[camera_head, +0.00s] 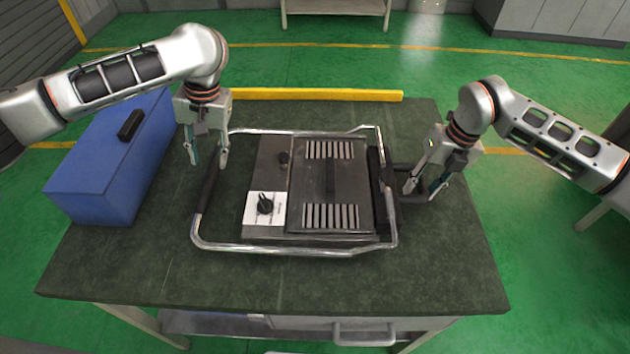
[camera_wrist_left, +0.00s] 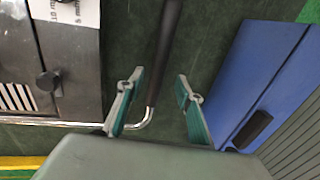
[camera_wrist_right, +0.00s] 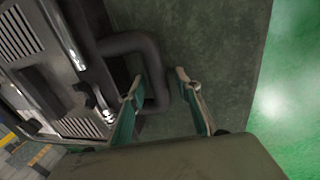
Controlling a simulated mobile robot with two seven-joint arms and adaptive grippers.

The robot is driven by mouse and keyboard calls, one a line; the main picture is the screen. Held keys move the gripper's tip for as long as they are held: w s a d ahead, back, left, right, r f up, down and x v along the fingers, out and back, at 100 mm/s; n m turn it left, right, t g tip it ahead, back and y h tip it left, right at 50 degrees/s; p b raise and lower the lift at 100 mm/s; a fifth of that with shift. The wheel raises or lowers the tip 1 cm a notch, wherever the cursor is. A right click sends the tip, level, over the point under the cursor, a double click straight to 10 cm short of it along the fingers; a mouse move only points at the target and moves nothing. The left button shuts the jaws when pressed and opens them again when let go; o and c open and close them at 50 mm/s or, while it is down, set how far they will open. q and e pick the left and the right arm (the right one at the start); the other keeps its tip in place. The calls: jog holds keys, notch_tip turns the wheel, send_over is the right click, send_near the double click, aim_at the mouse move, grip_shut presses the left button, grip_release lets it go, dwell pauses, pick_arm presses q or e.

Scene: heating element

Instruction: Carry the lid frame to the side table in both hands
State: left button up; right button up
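The lid frame (camera_head: 280,247) is a silver tube frame lying around a grey heating unit (camera_head: 330,185) on the dark green workbench. Its left side carries a black grip (camera_head: 208,190), which also shows in the left wrist view (camera_wrist_left: 167,45). A black loop handle (camera_head: 412,167) sticks out at the right side and shows in the right wrist view (camera_wrist_right: 135,42). My left gripper (camera_head: 208,164) is open and empty above the black grip, which runs between its fingers in the wrist view. My right gripper (camera_head: 422,194) is open at the loop handle's outer bar; contact is unclear.
A blue toolbox (camera_head: 105,165) stands close to the left of my left gripper. A yellow bar (camera_head: 315,95) lies along the bench's (camera_head: 300,285) back edge. The bench front is clear. A light-coloured table (camera_head: 336,7) stands at the back across green floor.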

pick_arm(q)
jog(key=r, duration=0.2)
jog(key=d+r, duration=0.1)
jog(key=r, duration=0.1)
jog(key=shift+r, duration=0.35)
pick_arm(e)
notch_tip(320, 180, up, 12)
jog(key=d, duration=0.2)
jog(key=shift+d, duration=0.2)
jog(key=shift+f, duration=0.1)
